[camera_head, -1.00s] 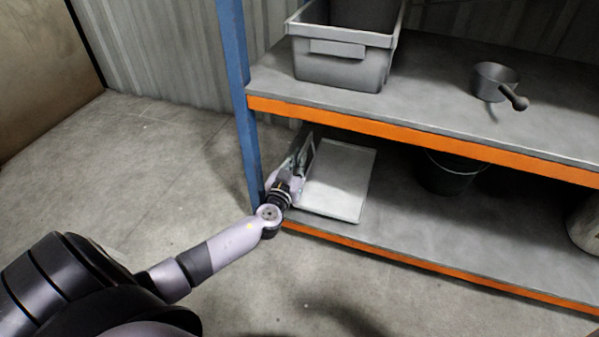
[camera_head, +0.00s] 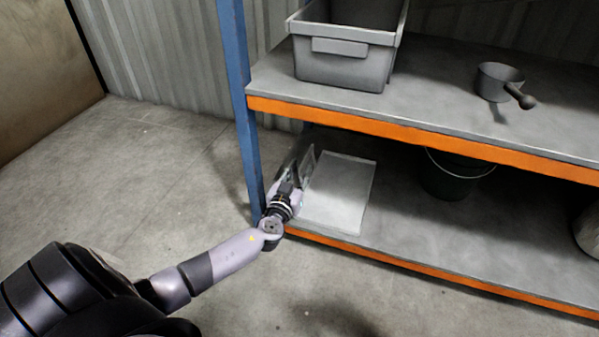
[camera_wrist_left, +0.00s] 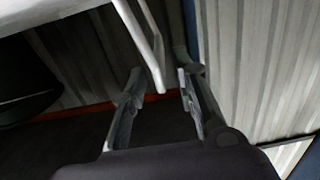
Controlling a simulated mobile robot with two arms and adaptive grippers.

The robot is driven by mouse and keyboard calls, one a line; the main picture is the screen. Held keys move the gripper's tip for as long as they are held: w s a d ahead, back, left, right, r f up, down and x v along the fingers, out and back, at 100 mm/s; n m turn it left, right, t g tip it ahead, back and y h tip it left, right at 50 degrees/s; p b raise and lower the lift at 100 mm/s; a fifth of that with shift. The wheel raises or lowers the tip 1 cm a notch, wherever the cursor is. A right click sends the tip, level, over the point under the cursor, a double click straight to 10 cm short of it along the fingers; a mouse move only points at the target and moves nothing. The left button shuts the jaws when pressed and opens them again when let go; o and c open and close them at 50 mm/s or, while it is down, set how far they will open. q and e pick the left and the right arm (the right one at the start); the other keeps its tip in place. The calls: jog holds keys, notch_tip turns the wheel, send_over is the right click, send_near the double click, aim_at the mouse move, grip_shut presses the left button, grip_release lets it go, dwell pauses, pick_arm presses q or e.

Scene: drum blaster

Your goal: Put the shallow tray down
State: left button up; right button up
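The shallow tray (camera_head: 338,195) is pale grey and flat. It lies level at the left end of the lower shelf, close to the blue post, and appears to rest on the shelf board. My left gripper (camera_head: 302,168) is at the tray's left side, low over the shelf. In the left wrist view, the fingers of my left gripper (camera_wrist_left: 158,105) are spread apart. The tray's pale rim (camera_wrist_left: 150,50) reaches into the gap between them, with space visible on both sides. My right gripper is not in view.
The blue post (camera_head: 240,110) stands just left of my left wrist. The upper shelf's orange beam (camera_head: 420,138) passes above the tray. A grey bin (camera_head: 345,65) and a dark pan (camera_head: 497,82) are on the upper shelf. A dark bucket (camera_head: 450,178) stands right of the tray, with bare shelf between.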

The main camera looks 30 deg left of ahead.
pick_arm(q)
jog(key=shift+r, duration=0.1)
jog(key=shift+s+d, duration=0.1)
jog(key=shift+s, duration=0.2)
jog(key=p+v, duration=0.2)
jog(key=v, duration=0.9)
jog(key=shift+s, duration=0.2)
